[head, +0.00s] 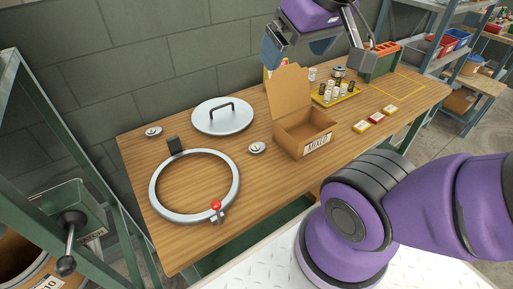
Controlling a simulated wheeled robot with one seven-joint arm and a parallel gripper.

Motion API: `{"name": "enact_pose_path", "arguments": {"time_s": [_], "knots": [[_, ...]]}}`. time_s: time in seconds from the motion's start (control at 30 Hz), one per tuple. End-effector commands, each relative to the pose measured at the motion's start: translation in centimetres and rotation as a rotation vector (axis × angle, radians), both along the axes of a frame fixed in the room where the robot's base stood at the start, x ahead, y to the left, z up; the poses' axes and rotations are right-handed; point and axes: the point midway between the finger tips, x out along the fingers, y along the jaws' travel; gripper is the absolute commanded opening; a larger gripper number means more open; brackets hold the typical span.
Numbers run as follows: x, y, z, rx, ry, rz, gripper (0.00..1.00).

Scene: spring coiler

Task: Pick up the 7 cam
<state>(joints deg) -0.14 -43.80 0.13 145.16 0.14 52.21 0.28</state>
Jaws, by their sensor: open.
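Two small grey metal discs that may be cams lie on the wooden workbench (190,247). One disc (153,131) is at the far left, left of the round lid. The other disc (257,148) is between the metal ring and the cardboard box. Any number on them is too small to read, so I cannot tell which is the 7 cam. My gripper (300,47) is open and empty, high above the back of the bench, above the box's raised flap and well apart from both discs.
An open cardboard box (292,140) marked MIXED stands mid-bench. A clamp ring (154,197) with a red knob and a lid (223,116) are left. A yellow tray (351,95) of small cylinders, several tags (376,118) and a green toolbox (378,66) are right.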

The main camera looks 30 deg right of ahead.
Motion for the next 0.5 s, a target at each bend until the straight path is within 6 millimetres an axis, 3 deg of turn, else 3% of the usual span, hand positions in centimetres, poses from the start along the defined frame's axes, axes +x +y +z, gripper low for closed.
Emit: {"name": "enact_pose_path", "arguments": {"time_s": [0.33, 0.37, 0.5], "knots": [[0.0, 0.0, 0.0, 0.0, 0.0, 0.0, 0.96], [0.0, 0.0, 0.0, 0.0, 0.0, 0.0, 0.92], [0.53, 0.01, -0.19, 0.003, 0.01, 0.015, 0.91]]}}
